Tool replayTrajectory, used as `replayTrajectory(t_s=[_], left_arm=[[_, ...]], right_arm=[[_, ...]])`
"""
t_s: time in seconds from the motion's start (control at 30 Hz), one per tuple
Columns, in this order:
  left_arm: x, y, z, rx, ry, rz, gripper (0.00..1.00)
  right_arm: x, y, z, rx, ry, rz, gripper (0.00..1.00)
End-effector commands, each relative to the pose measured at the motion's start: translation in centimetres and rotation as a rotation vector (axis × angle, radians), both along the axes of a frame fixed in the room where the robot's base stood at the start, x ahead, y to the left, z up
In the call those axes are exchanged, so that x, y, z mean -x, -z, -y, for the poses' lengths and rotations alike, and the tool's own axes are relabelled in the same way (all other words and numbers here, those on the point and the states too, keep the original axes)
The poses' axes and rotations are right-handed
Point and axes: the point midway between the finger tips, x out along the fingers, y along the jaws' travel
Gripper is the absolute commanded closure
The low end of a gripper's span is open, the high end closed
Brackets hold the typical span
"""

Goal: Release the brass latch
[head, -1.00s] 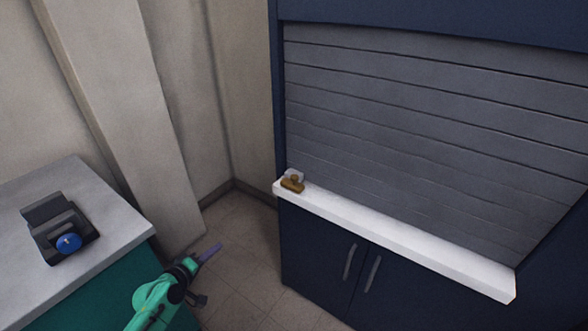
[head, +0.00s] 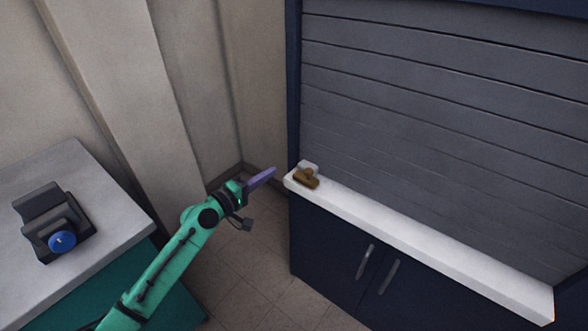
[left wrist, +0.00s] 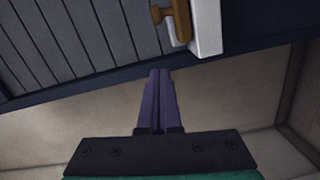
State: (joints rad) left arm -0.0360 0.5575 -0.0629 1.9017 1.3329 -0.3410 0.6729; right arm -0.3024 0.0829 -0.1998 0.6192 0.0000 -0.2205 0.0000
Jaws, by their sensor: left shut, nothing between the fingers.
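The brass latch (head: 306,178) sits at the left end of the white ledge (head: 400,235), at the foot of the grey slatted shutter (head: 430,130). In the left wrist view the latch (left wrist: 180,20) shows at the top, beside the white ledge end (left wrist: 207,28). My left gripper (head: 274,171) has purple fingers and is just left of the latch, apart from it. In the left wrist view its fingers (left wrist: 159,75) are together with nothing between them, and a gap lies between their tips and the latch. My right gripper is not in view.
A dark blue cabinet (head: 330,245) with two door handles stands below the ledge. At left, a grey-topped green counter (head: 75,175) carries a dark device with a blue knob (head: 62,241). Bare floor lies between counter and cabinet.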

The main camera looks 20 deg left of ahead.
Motion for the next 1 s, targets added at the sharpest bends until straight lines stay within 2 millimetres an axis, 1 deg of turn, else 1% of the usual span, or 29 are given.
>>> replayTrajectory(t_s=[0.03, 0.2, 0.27, 0.3, 0.33, 0.4, 0.5, 0.87, 0.97, 1.0], left_arm=[[-1.0, -0.4, 0.6, 0.001, 0.001, 0.002, 1.0], [-4.4, -0.1, 2.2, 0.002, 0.0, 0.002, 1.0], [-5.4, -0.1, 2.9, 0.0, 0.001, 0.002, 1.0], [-4.9, -0.2, 3.8, 0.001, 0.003, -0.002, 1.0], [-4.7, 0.0, 4.4, 0.002, 0.004, -0.004, 1.0], [-4.5, 0.2, 5.3, 0.001, 0.002, -0.002, 1.0], [-4.3, 0.6, 6.2, -0.001, 0.002, -0.001, 1.0], [-4.1, 0.9, 6.5, -0.002, 0.001, 0.0, 1.0], [-3.8, 0.6, 7.4, 0.0, 0.002, -0.003, 1.0], [-3.5, 0.4, 8.1, 0.001, 0.003, -0.003, 1.0]], right_arm=[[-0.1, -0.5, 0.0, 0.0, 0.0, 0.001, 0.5], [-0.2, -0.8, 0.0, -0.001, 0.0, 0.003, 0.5], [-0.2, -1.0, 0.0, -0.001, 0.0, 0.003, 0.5], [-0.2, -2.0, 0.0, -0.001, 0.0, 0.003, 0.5], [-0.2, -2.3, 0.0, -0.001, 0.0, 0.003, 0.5], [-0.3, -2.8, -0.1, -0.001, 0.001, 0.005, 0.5], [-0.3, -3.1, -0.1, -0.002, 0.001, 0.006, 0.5], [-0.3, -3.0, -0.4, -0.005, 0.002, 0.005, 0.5], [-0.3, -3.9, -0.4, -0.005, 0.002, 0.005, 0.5], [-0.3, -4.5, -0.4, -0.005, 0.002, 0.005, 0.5]])
